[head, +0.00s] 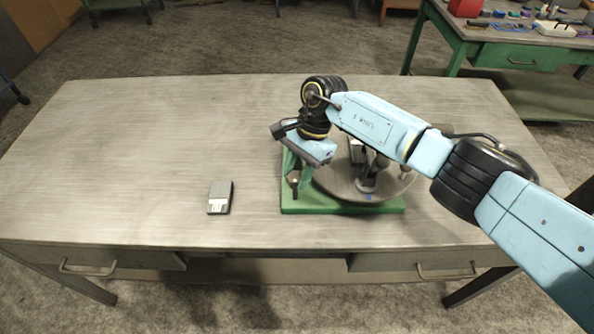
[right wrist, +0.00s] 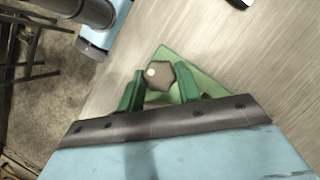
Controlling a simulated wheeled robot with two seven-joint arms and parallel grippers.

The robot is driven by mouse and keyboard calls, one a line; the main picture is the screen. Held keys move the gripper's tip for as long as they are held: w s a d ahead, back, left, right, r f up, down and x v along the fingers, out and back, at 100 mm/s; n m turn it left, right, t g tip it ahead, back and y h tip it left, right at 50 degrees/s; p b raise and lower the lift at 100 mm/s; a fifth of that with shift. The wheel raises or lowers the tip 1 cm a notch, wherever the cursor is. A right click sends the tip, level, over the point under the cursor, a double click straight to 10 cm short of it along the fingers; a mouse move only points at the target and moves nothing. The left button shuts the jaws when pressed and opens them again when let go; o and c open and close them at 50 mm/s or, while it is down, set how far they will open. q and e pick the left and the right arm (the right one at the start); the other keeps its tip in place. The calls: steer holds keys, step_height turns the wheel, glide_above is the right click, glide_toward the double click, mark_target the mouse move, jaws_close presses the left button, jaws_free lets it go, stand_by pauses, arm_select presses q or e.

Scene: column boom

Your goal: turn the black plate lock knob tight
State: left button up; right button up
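The plate lock knob (right wrist: 160,75) is a dark grey-brown, lobed knob with a pale spot, seen end-on in the right wrist view. In the head view the knob (head: 293,178) shows at the left side of the green base (head: 345,208), below my right gripper (head: 292,160). In the right wrist view, the two green fingers of the right gripper (right wrist: 159,78) stand apart, one on each side of the knob. The gripper looks open; whether a fingertip touches the knob is unclear. A round grey plate (head: 335,180) sits on the base. My left gripper is out of view.
A small grey box-like device (head: 220,197) lies on the table (head: 130,150) left of the base. A column fixture (head: 371,175) stands over the plate, partly behind my right arm. The table's left half is mostly clear. A green bench (head: 480,45) stands at the back right.

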steer(key=shift+c, duration=1)
steer(key=shift+m, duration=0.3)
steer(key=m+t, duration=0.1)
steer(key=m, duration=0.1)
steer(key=shift+d+m+y, duration=0.1)
steer(key=shift+m+y, duration=0.2)
steer(key=shift+m, duration=0.1)
steer(key=m+t, duration=0.1)
steer(key=m, duration=0.3)
steer(key=shift+s+r+t+y, duration=0.1)
steer(key=shift+s+t+y, duration=0.1)
steer(key=shift+t+y, duration=0.2)
steer(key=m+t+p, duration=0.2)
steer(key=m, duration=0.3)
steer(key=shift+s+m, duration=0.1)
steer(key=shift+m, duration=0.3)
steer(key=m, duration=0.2)
steer(key=m+t+h, duration=0.1)
steer(key=m, duration=0.1)
steer(key=shift+s+m+t, duration=0.1)
steer(key=shift+m+t, duration=0.2)
steer(key=o, duration=1)
steer(key=shift+h, duration=0.3)
steer(key=shift+c, duration=0.2)
